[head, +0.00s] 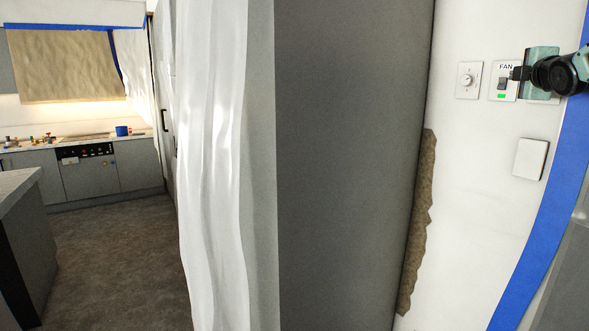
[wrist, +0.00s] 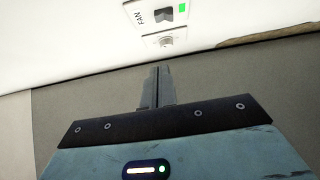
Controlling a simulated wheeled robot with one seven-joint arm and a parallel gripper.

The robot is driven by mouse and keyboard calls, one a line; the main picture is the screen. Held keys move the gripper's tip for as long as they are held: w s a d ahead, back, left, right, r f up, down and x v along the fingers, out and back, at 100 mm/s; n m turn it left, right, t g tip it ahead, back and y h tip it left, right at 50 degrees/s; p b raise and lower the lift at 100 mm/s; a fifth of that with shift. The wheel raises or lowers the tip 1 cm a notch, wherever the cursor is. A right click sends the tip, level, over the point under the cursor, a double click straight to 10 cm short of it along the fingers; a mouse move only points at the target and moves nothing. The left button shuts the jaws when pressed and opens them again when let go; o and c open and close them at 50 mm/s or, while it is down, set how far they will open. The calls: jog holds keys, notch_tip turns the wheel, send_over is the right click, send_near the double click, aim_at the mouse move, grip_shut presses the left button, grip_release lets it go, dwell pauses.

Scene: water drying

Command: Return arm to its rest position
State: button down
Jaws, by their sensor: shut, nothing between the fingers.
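My gripper (head: 516,73) is at the upper right of the head view, beside the fan switch (head: 502,82) on the white wall. Its fingers are shut with nothing between them. In the wrist view my gripper (wrist: 157,72) points toward the wall, its fingers together. The fan switch plate shows there at the top (wrist: 162,12), with a lit green light. The same green light shows in the head view below the rocker. I cannot tell whether the fingertips touch the switch plate.
A round dial plate (head: 468,80) is left of the switch, and a blank plate (head: 530,158) is below. Blue tape (head: 545,240) runs down the right. A grey panel (head: 345,170) and plastic sheet (head: 212,160) stand left. Open floor (head: 115,240) leads to kitchen cabinets (head: 90,178).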

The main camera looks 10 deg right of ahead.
jog(key=w+a+f+m+g+y, duration=0.1)
jog(key=w+a+f+y, duration=0.1)
jog(key=a+f, duration=0.55)
jog(key=w+a+f+g+y, duration=0.15)
jog(key=a+f, duration=0.25)
jog(key=a, duration=0.7)
jog(key=s+a+f+m+g+y+b, duration=0.15)
jog(key=s+a+f, duration=0.35)
jog(key=a, duration=0.5)
jog(key=s+a+f+g+y, duration=0.2)
jog(key=a+f+g+y, duration=0.1)
jog(key=a+f, duration=0.5)
jog(key=s+a+f+m+g+b, duration=0.1)
jog(key=s+a+f+g, duration=0.2)
jog(key=s+a+f, duration=0.35)
jog(key=s+a+f+m+g, duration=0.15)
jog(key=s+a+f, duration=0.25)
jog(key=s+a, duration=0.55)
jog(key=s+f+g, duration=0.2)
jog(key=s+f, duration=0.1)
jog(key=s, duration=0.7)
jog(key=s+f+g+b, duration=0.1)
jog(key=s+f+g, duration=0.1)
jog(key=s, duration=0.7)
jog(key=shift+s+d+f+m+g+h, duration=0.3)
jog(key=shift+s+f+m+g, duration=0.1)
jog(key=shift+g, duration=0.15)
